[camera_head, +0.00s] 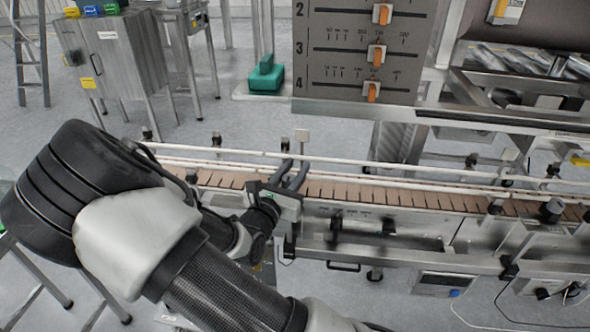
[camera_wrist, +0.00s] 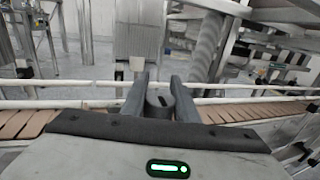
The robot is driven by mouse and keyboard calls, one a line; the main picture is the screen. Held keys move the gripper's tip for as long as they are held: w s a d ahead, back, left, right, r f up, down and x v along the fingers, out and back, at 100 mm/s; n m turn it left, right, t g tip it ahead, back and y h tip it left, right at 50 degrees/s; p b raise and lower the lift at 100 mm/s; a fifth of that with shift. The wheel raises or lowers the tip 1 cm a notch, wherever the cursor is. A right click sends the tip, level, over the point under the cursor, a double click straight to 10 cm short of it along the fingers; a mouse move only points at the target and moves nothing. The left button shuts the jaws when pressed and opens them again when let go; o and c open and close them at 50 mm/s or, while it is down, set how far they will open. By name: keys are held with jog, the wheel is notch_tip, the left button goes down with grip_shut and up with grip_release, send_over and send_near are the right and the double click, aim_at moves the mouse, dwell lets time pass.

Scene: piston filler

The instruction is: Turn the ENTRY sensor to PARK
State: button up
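My gripper (camera_head: 293,174) is over the near side of the conveyor, its two fingers apart and pointing across the belt. In the wrist view the fingers (camera_wrist: 159,88) stand on either side of a dark grey round piece (camera_wrist: 159,104) with a slot in its top. It looks like a sensor head, but I see no label that names it ENTRY or PARK. I cannot tell whether the fingers touch it. In the head view my gripper hides this piece.
The conveyor belt (camera_head: 346,191) runs left to right between white guide rails. A small grey plate (camera_head: 301,136) stands on the far rail. A similar dark round piece (camera_head: 551,210) is at the right. A slider panel (camera_head: 360,50) hangs above, beside a green block (camera_head: 265,76).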

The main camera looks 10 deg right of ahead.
jog(key=c, duration=0.4)
jog(key=shift+o, duration=0.2)
jog(key=shift+m+g+h+p, duration=0.3)
jog(key=shift+h, duration=0.1)
jog(key=m+g+h, duration=0.1)
jog(key=m+g+h+p, duration=0.1)
jog(key=m+g, duration=0.1)
jog(key=s+d+m+g+h+p, duration=0.1)
jog(key=g+h, duration=0.1)
jog(key=shift+s+d+m+g+h+b, duration=0.15)
jog(key=shift+s+m+g+h, duration=0.25)
jog(key=shift+m+g, duration=1.15)
jog(key=shift+s+m+g+h+b, duration=0.15)
jog(key=shift+s+m+g+h, duration=0.5)
jog(key=shift+g, duration=1.45)
jog(key=shift+s+d+m+g+h+b, duration=0.1)
jog(key=shift+s+m+g+b, duration=0.05)
jog(key=shift+m+g, duration=1.55)
jog(key=shift+g, duration=0.35)
